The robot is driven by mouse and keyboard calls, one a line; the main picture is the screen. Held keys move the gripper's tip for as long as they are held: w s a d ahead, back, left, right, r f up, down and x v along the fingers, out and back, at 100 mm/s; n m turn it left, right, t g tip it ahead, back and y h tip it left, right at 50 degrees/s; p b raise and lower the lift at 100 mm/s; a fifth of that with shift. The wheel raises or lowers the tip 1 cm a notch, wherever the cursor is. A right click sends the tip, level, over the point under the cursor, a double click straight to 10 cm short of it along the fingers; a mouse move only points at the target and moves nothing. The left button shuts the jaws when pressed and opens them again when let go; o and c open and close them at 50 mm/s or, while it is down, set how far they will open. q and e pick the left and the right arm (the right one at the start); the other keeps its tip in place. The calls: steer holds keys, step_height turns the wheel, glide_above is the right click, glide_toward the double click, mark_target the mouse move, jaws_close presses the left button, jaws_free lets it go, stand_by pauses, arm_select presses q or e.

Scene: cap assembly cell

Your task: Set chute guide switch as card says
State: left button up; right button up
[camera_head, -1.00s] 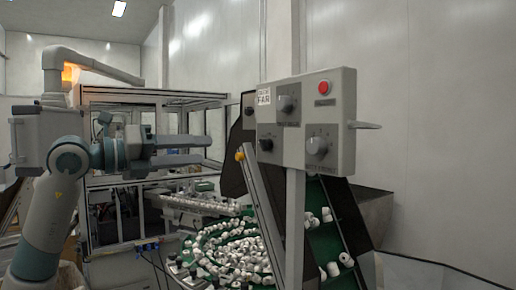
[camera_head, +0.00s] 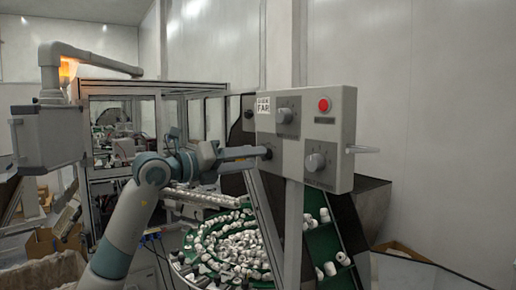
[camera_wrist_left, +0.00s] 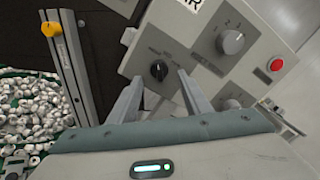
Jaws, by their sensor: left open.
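The control panel (camera_head: 343,135) carries a white card (camera_head: 263,104) at its upper left; its large word reads FAR, and the small line above is hard to read. A black rotary switch (camera_wrist_left: 159,70) sits below the card, its labels too small to read. In the head view it is partly hidden at my fingertips. My left gripper (camera_head: 262,152) is open at the panel's left side. In the wrist view its two fingers (camera_wrist_left: 160,82) point at the black switch, one on each side in the picture; I cannot tell whether they touch it. My right gripper is not in view.
The panel also has an upper grey knob (camera_head: 286,116), a lower grey knob (camera_head: 315,162), a red button (camera_head: 324,105) and a handle at its right. A green round feeder (camera_head: 215,230) full of white caps lies below.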

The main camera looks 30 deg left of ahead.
arm_select(q)
steer(key=shift+p+x, duration=0.55)
steer(key=shift+x, duration=0.95)
steer(key=c, duration=1)
